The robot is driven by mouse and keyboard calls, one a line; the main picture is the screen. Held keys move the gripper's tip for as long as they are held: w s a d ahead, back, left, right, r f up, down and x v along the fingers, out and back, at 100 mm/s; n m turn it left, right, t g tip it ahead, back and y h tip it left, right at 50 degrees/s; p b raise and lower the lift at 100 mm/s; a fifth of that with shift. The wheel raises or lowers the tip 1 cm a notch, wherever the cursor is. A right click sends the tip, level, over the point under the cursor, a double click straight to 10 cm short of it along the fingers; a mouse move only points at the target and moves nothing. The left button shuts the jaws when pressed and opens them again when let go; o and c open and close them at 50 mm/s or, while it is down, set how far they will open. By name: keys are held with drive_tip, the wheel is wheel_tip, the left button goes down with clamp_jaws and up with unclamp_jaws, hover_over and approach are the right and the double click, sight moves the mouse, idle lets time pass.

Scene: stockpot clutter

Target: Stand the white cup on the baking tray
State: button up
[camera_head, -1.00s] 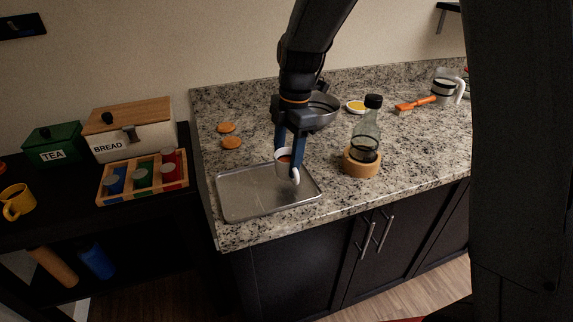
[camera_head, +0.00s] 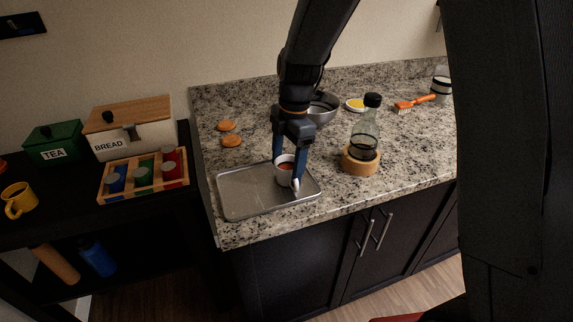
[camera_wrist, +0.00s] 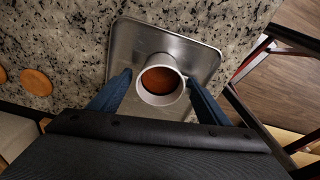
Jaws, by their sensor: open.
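The white cup (camera_head: 283,172), with reddish-brown contents, stands upright on the right part of the baking tray (camera_head: 243,196). In the wrist view the cup (camera_wrist: 160,97) shows its open mouth, with the tray (camera_wrist: 128,42) around it. My gripper (camera_head: 287,172) is low over the tray. Its two blue fingers (camera_wrist: 158,88) are open, one on each side of the cup, with small gaps visible in the wrist view. The cup's handle faces the front right in the head view. The cup's base is partly hidden.
A glass bottle (camera_head: 365,130) on a round wooden stand (camera_head: 359,163) is right of the tray. A metal pan (camera_head: 324,106) is behind my gripper. Two cork-coloured discs (camera_head: 231,141) lie behind the tray. The tray's left half is bare. The counter's front edge is close.

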wheel_tip(320, 180, up, 12)
drive_tip(key=d+b, duration=0.1)
drive_tip(key=b, duration=0.2)
drive_tip(key=s+d+f+m, duration=0.6)
drive_tip(key=s+d+m, duration=0.1)
drive_tip(key=m, duration=0.4)
drive_tip(key=s+d+f+m+t+h, duration=0.1)
drive_tip(key=s+d+f+m, duration=0.6)
drive_tip(key=m, duration=0.5)
drive_tip(key=shift+s+f+t, duration=0.15)
drive_tip(key=shift+s+t, duration=0.15)
drive_tip(key=shift+s, duration=0.3)
